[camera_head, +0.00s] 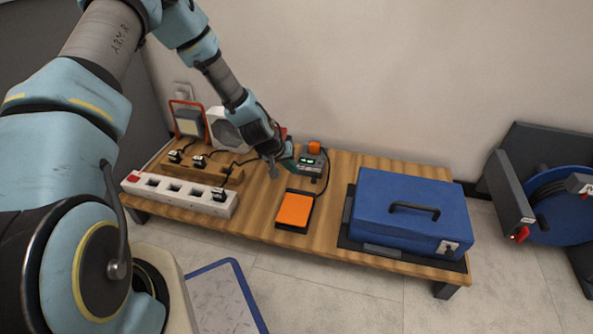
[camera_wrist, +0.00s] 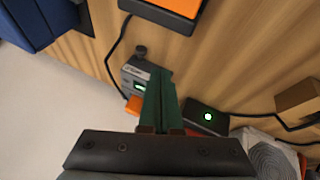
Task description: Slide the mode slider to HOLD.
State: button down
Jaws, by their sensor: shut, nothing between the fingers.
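A small grey device (camera_wrist: 130,76) with a lit green display and an orange part (camera_wrist: 133,106) is in the wrist view, just left of my gripper (camera_wrist: 161,74). It also shows in the head view (camera_head: 311,170), standing on the wooden table with the orange part (camera_head: 314,147) on top. My gripper's green fingers are together and empty, with the tips close beside the device. I cannot tell whether they touch it. My gripper also shows in the head view (camera_head: 294,164), left of the device. No slider or HOLD label can be made out; the fingers cover part of the device.
An orange pedal (camera_head: 295,210) lies in front of the device. A blue case (camera_head: 400,205) stands to the right, and a white power strip (camera_head: 170,189) to the left. A black unit with a green light (camera_wrist: 194,112) and cables lie beside my gripper.

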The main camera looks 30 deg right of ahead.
jog(key=p+v, duration=0.2)
jog(key=v, duration=0.4)
jog(key=shift+a+r, duration=0.2)
jog(key=shift+a, duration=0.05)
jog(key=w+a+r+n+y+p, duration=0.1)
jog(key=w+a+r+y, duration=0.2)
jog(key=a+r, duration=1.25)
jog(key=s+a+r+n+y+p, duration=0.1)
jog(key=s+a+r, duration=0.25)
jog(key=a, duration=0.35)
jog(key=s+a+r+n+y+p, duration=0.1)
jog(key=s+a+r+n, duration=0.15)
jog(key=a+r, duration=0.3)
jog(key=s+a+r+n+p, duration=0.1)
jog(key=s+a+r, duration=0.3)
jog(key=a, duration=0.3)
notch_tip(320, 180, up, 36)
jog(key=p, duration=3.6)
jog(key=shift+r, duration=0.2)
